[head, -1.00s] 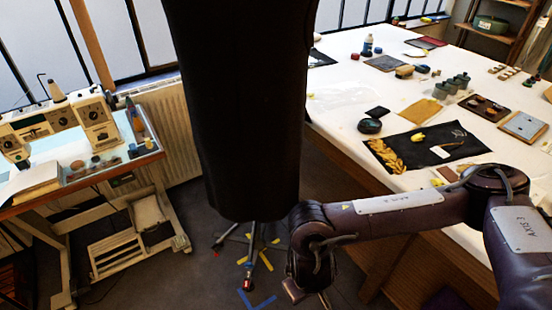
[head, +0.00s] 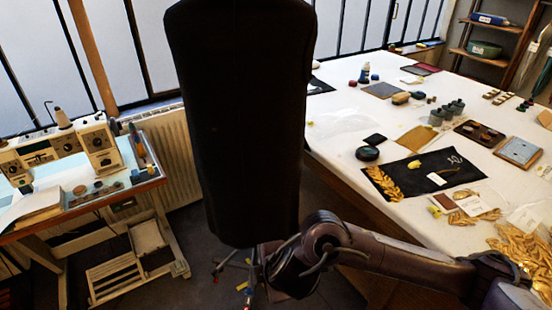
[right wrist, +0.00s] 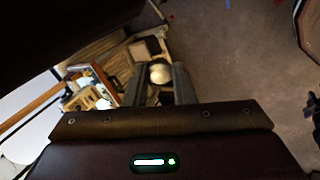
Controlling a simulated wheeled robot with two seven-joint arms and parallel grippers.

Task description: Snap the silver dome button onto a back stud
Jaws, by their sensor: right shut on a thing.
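A tall black garment (head: 240,130) hangs on a stand in the middle of the head view. Its surface is very dark and I cannot make out any studs on it. My right arm comes in from the right, with its wrist near the garment's lower right edge; its fingers are not clear there. In the right wrist view my right gripper (right wrist: 161,84) is shut on the pale, shiny silver dome button (right wrist: 159,73), held between the fingertips. A dark mass at the upper left of that view looks like the garment, apart from the button. My left gripper is out of view.
A white worktable (head: 335,120) on the right holds a black cloth (head: 410,182), gold leaf trims (head: 525,262) and small trays. A sewing machine (head: 95,140) stands on a table at the left. The stand's legs (head: 228,262) spread below the garment. Floor is open around them.

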